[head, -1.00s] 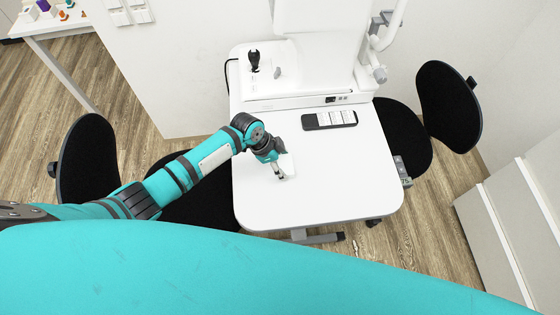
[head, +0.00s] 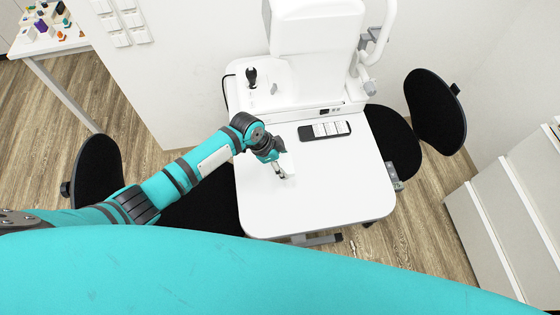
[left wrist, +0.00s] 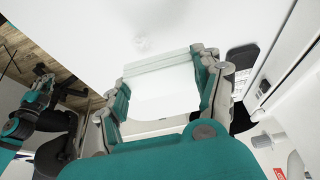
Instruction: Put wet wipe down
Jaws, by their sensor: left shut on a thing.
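The wet wipe is a white folded sheet. In the left wrist view, the wipe (left wrist: 165,92) lies between the two fingers of my left gripper, which is shut on it. In the head view, my left gripper (head: 281,172) points down over the middle-left of the white table (head: 330,190), and the pale wipe (head: 289,164) shows beside the fingertips. White on white makes it hard to tell whether the wipe touches the tabletop.
A dark flat case with white pieces (head: 324,131) lies on the table behind and right of my gripper. A white device (head: 315,50) with a black joystick (head: 251,76) fills the back. Black chairs (head: 435,112) stand at both sides. The table's front and right are clear.

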